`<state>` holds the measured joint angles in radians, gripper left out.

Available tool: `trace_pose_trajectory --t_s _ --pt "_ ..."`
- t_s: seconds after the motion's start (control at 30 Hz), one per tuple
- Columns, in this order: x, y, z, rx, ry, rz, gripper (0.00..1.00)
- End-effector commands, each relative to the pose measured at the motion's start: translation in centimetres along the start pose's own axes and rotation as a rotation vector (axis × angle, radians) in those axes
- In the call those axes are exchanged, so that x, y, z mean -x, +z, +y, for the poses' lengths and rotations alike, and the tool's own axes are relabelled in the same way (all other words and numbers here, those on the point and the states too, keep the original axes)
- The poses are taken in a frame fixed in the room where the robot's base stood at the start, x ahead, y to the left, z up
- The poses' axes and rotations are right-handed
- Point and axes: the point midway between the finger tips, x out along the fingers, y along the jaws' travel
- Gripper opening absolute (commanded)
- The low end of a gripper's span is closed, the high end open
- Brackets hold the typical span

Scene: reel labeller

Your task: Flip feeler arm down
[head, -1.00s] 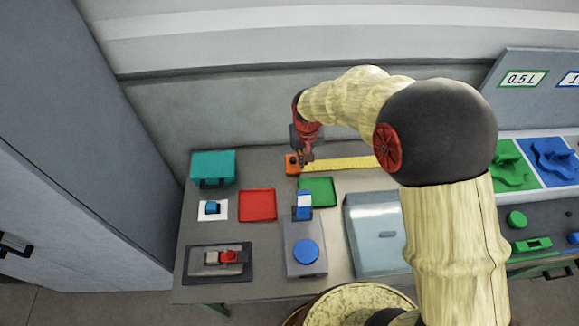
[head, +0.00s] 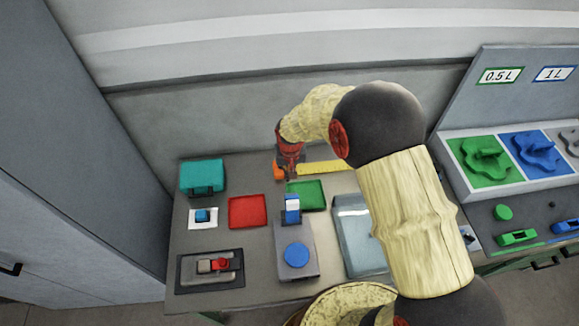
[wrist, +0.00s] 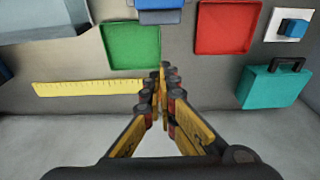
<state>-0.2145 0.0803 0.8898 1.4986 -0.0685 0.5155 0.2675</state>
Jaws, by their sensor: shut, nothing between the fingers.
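A grey device (head: 312,262) with a round blue disc (head: 296,255) stands at the front middle of the table. A blue and white upright piece (head: 292,208) rises at its back end; I cannot tell for sure which part is the feeler arm. Part of the blue piece shows at the top of the wrist view (wrist: 160,16). My gripper (wrist: 161,72) is shut and empty. In the head view, my gripper (head: 290,176) is behind the device, by the green tray's back left corner, apart from the blue and white piece.
A green tray (head: 308,194), red tray (head: 247,212) and teal case (head: 202,177) lie nearby. A dark base with a red part (head: 221,264) is front left; a pale blue-grey box (head: 358,240) stands right.

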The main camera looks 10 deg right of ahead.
Motion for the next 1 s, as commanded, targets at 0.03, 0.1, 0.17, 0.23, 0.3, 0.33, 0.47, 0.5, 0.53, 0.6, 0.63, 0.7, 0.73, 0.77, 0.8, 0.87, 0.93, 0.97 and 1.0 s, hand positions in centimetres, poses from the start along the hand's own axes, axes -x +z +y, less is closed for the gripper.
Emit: trace_pose_trajectory --t_s 0.03,0.1,0.17,0.23,0.3,0.33,0.47,0.5,0.53,0.6,0.63,0.7,0.73,0.77,0.8,0.87,0.93,0.97,1.0 --pt "-0.8 0.1 0.0 0.000 0.001 -0.003 0.00" --pt "-1.8 0.0 0.0 0.000 0.001 -0.002 0.00" --pt "-2.6 0.1 0.0 0.000 0.001 -0.003 0.00" --pt "-1.9 0.9 0.0 0.000 0.000 0.001 0.00" --pt "-1.6 1.7 0.0 0.000 0.000 -0.001 0.00" --pt "-1.5 2.0 0.0 0.000 0.000 0.000 0.00" --pt "-1.2 3.1 0.0 0.001 0.000 0.000 0.00" --pt "-1.1 3.3 0.0 0.001 0.000 0.000 0.00" --pt "-1.1 3.5 0.0 0.001 0.000 0.001 0.00" --pt "-1.1 3.7 0.0 0.001 0.000 0.001 0.00" --pt "-1.1 3.7 0.0 0.001 0.000 0.000 0.00" --pt "-1.1 3.8 0.0 0.001 0.000 0.000 0.00" --pt "-1.1 3.8 0.0 0.001 0.000 0.000 0.00" --pt "-1.1 3.8 0.0 0.000 0.000 0.000 0.00" --pt "-1.1 3.8 0.0 0.000 0.000 0.000 0.00" --pt "-1.1 3.8 0.0 0.000 0.000 0.000 0.00" --pt "-1.1 3.8 0.0 0.000 0.000 0.000 0.00" --pt "-1.1 3.8 0.0 0.000 0.000 0.001 0.00" --pt "-1.1 3.8 0.0 0.000 0.000 0.002 0.00"
